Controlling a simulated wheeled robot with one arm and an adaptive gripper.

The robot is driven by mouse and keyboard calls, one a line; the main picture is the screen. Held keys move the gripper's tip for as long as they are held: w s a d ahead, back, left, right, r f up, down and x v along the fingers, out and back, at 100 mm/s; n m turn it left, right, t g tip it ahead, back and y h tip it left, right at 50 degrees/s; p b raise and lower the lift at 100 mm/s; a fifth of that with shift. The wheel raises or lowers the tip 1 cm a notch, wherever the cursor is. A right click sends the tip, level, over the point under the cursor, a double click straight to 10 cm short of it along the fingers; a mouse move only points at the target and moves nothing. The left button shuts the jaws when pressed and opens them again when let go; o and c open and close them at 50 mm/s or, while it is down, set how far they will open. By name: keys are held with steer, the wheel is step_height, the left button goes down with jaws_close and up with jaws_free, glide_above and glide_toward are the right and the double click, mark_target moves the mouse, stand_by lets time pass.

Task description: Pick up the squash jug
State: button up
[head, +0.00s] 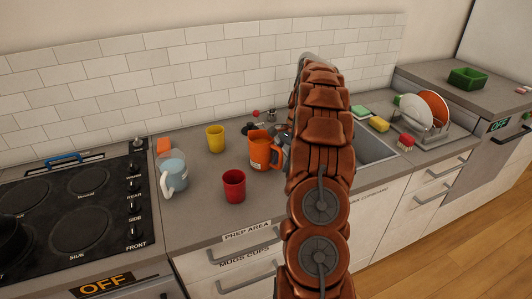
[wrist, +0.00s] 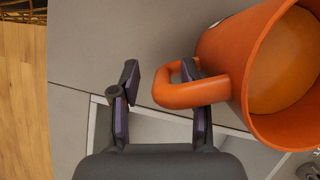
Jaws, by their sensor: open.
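The squash jug, an orange jug with a label (head: 259,156), stands on the grey worktop in the head view. In the wrist view the jug (wrist: 252,45) fills the right side, with orange liquid inside and its loop handle (wrist: 190,94) pointing left. My gripper (wrist: 160,95) is open, its two dark fingers with purple pads spread apart. The handle's end lies between the fingers. The right finger crosses the handle loop and is partly hidden by it. In the head view my gripper (head: 282,145) is beside the jug, mostly hidden by my arm.
A red cup (head: 234,186) and a yellow cup (head: 215,138) stand near the jug. A clear jug with blue contents (head: 174,172) is at left, by the black stove (head: 75,205). The sink (head: 373,148), sponges (head: 379,124) and dish rack (head: 428,135) are at right.

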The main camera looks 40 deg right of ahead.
jaws_close()
steer(key=shift+r, duration=0.1)
stand_by(0.6)
